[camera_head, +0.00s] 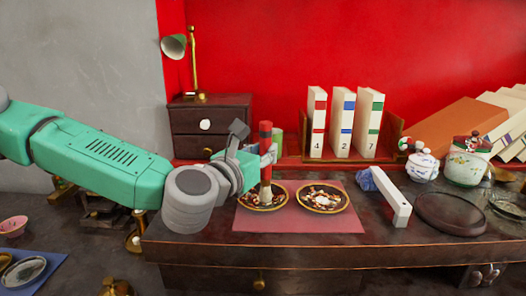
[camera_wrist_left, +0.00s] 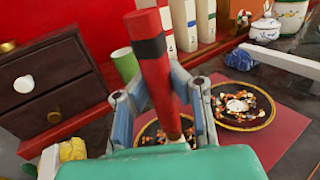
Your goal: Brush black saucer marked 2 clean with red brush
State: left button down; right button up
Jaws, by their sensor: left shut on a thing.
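My left gripper (camera_head: 268,158) is shut on the red brush (camera_head: 265,134), which stands roughly upright with a black band near its top. The brush also shows between the fingers in the left wrist view (camera_wrist_left: 153,62). Its lower end is over the left black saucer (camera_head: 247,206), at or just above its surface; contact cannot be told. This saucer has a gold rim and orange-white bits on it. A similar right saucer (camera_head: 327,212) has bits around a pale centre. I cannot read a number on either saucer. My right gripper is not in view.
Both saucers lie on a pink mat (camera_head: 297,224). Numbered books (camera_head: 343,125) and a small drawer chest (camera_head: 210,128) stand behind.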

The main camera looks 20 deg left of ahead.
aim_at(265, 122)
pick_arm(q)
jog(key=shift+r, duration=0.1)
jog(key=shift+r+p, duration=2)
jog(key=shift+r, duration=1)
jog(key=shift+r+p, duration=1.1)
jog(key=shift+r, duration=0.4)
jog(key=shift+f, duration=0.1)
